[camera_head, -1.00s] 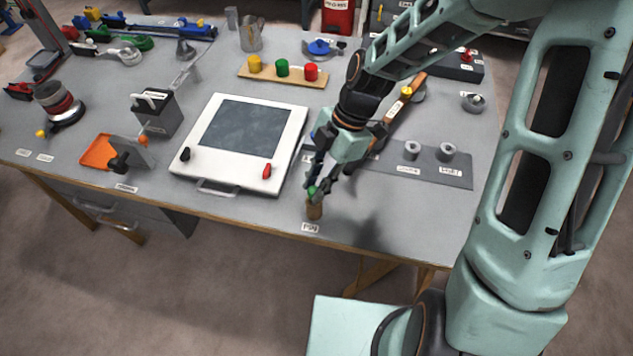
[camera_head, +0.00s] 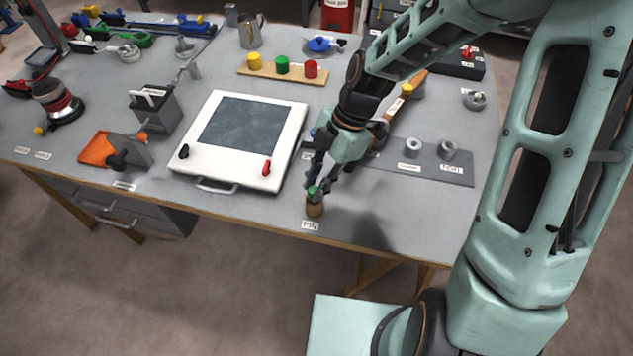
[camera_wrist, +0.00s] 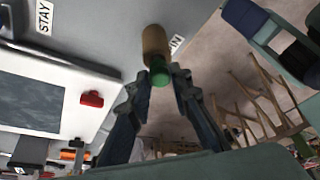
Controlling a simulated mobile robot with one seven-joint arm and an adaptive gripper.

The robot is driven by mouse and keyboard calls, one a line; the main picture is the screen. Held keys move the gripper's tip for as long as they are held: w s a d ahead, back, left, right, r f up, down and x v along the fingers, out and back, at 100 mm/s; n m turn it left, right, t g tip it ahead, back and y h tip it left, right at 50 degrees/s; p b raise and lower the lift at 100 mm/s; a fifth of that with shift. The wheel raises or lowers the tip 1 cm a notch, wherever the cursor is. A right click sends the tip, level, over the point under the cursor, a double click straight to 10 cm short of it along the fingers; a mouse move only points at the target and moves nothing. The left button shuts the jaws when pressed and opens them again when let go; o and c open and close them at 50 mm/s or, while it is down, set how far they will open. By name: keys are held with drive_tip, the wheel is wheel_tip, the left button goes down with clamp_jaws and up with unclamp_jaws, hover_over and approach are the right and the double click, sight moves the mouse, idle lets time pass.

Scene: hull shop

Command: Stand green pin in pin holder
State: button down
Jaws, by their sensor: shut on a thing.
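The green pin (camera_head: 314,208) has a tan, wood-coloured body and a green top. It is upright at the front edge of the bench, behind a small PIN label. My gripper (camera_head: 319,187) is above it, with its fingers shut on the green end. In the wrist view the green end (camera_wrist: 160,74) is between my fingertips (camera_wrist: 166,82), and the tan body points away from them. Whether its foot touches the bench is unclear. A grey plate (camera_head: 384,163) with two grey ring-shaped sockets is to the right; I cannot tell whether this is the pin holder. My wrist hides its left part.
A white framed panel (camera_head: 282,130) with a dark screen and a red knob (camera_head: 266,168) lies just left of my gripper. A wooden board (camera_head: 298,77) with yellow, green and red cylinders is further back.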

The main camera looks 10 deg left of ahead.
drive_tip(key=shift+f, duration=0.4)
drive_tip(key=c, duration=1.3)
unclamp_jaws()
drive_tip(key=shift+o, duration=0.2)
drive_tip(key=shift+r, duration=0.2)
drive_tip(key=shift+r+p, duration=3.15)
drive_tip(key=shift+r, duration=0.75)
drive_tip(key=shift+f, duration=0.1)
